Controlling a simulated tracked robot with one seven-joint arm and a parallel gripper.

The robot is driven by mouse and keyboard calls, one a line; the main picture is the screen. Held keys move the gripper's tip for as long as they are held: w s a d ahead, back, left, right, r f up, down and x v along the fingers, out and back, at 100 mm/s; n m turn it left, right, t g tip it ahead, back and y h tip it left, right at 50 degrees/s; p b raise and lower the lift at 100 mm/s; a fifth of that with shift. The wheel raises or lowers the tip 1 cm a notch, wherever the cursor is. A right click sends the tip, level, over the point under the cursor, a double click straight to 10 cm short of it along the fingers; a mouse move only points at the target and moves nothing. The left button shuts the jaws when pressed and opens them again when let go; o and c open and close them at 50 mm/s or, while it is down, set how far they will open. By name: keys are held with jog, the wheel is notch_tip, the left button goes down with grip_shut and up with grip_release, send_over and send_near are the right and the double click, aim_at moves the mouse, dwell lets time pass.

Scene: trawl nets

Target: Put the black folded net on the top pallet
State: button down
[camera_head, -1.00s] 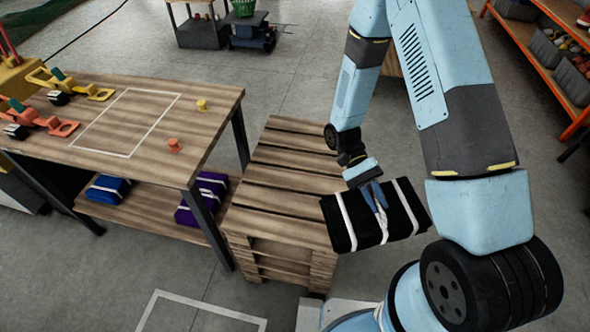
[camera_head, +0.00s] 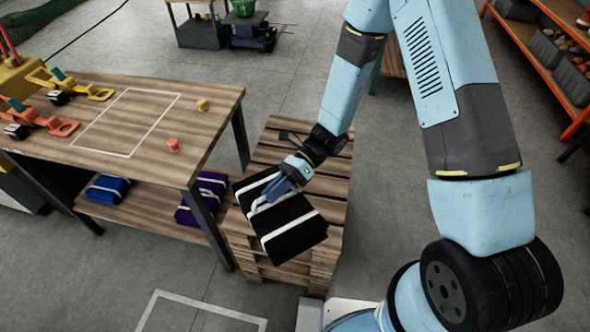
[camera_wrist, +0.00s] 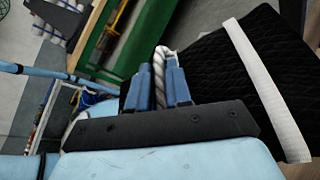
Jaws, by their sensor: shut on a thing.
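The black folded net (camera_head: 292,226), a dark bundle with white straps, hangs tilted from my gripper (camera_head: 282,190) over the near part of the pallet stack. In the wrist view, the net (camera_wrist: 215,62) fills the right side, and the blue fingers of my gripper (camera_wrist: 165,88) are shut around a white rope handle on it. The top pallet (camera_head: 318,172) has bare wooden slats behind and right of the net. The net hides the front slats. I cannot tell whether the net touches the pallet.
A wooden table (camera_head: 200,135) stands close left of the pallets, with orange and yellow parts on top. Its lower shelf holds a blue bundle (camera_head: 108,188) and a purple bundle (camera_head: 203,197). An orange rack (camera_head: 550,75) stands at right. The floor right of the pallets is clear.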

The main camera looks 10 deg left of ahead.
aim_at(250, 179)
jog(key=w+a+m+t+y, duration=0.1)
jog(key=w+a+m+t, duration=0.1)
jog(key=a, duration=0.1)
jog(key=w+a+m+t+y, duration=0.3)
jog(key=w+a+m+t, duration=0.1)
jog(key=a+m+t, duration=0.1)
jog(key=shift+w+a+f+y, duration=0.15)
jog(key=shift+w+a+y, duration=0.15)
jog(key=shift+w, duration=0.1)
jog(key=shift+w+a+f+m+t, duration=0.1)
jog(key=shift+w+a+m+t, duration=0.25)
jog(key=shift+w+m+t, duration=0.35)
jog(key=shift+w+d, duration=0.15)
jog(key=shift+t, duration=0.3)
jog(key=d, duration=0.8)
jog(key=shift+f, duration=0.3)
jog(key=s+d, duration=0.2)
jog(key=d, duration=0.7)
jog(key=w+a+f, duration=0.6)
jog(key=w+f, duration=0.5)
jog(key=f, duration=0.1)
jog(key=shift+n+y, duration=0.3)
jog(key=shift+y, duration=0.1)
